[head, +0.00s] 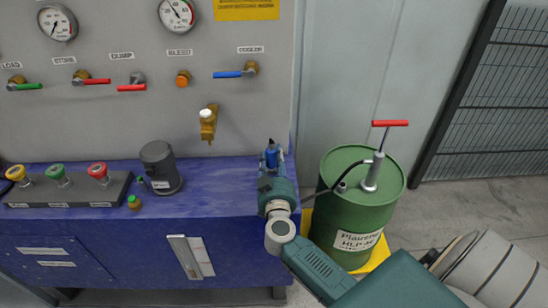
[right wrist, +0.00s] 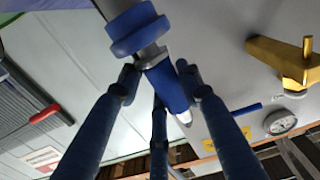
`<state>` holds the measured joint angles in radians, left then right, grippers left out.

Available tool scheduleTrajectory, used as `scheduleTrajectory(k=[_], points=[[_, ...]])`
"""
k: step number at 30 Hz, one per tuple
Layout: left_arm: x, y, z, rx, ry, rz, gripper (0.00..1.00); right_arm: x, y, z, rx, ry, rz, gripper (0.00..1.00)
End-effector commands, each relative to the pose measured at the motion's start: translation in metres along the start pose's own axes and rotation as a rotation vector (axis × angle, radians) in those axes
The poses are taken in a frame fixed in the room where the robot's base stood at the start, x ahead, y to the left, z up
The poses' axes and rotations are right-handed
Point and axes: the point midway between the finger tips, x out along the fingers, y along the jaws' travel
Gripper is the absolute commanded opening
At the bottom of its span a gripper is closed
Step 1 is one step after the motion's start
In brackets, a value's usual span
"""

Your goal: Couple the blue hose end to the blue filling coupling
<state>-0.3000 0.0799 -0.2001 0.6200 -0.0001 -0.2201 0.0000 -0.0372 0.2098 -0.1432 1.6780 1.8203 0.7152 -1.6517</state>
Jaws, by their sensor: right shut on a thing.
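My right gripper (head: 271,172) is at the right end of the blue bench top. It is shut on a blue cylindrical piece, which I take to be the blue hose end (head: 271,157). In the right wrist view, the fingers (right wrist: 160,82) close around the blue sleeve of the hose end (right wrist: 166,88), with a pale tip showing at its far end. A wide blue collar (right wrist: 140,28) sits in line with it beyond a grey ring. I cannot tell whether this collar is the blue filling coupling or part of the hose end. My left gripper is out of view.
A green oil drum (head: 350,215) with a red-handled pump (head: 378,155) and dark hose stands right of my gripper. A brass fitting (head: 208,125) projects from the grey panel. A dark grey canister (head: 160,165) and a push-button box (head: 70,187) stand on the bench (head: 225,185).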

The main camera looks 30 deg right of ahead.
Motion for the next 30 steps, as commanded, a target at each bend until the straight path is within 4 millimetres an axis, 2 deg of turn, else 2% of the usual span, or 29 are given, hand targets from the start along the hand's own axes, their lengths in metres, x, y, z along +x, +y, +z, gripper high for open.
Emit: scheduleTrajectory(k=[23, 24, 27, 30], points=[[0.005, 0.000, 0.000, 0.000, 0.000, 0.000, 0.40, 0.000, 0.000, 0.013, 0.000, -0.002, 0.000, 0.00], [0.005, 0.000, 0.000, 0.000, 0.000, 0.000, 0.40, 0.000, 0.000, 0.013, 0.000, -0.003, 0.000, 0.39], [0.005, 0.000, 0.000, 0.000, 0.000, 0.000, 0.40, 0.000, 0.000, 0.013, 0.000, -0.003, 0.000, 0.57], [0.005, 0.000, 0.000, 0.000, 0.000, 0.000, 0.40, 0.000, 0.000, 0.013, 0.000, -0.002, 0.000, 0.57]])
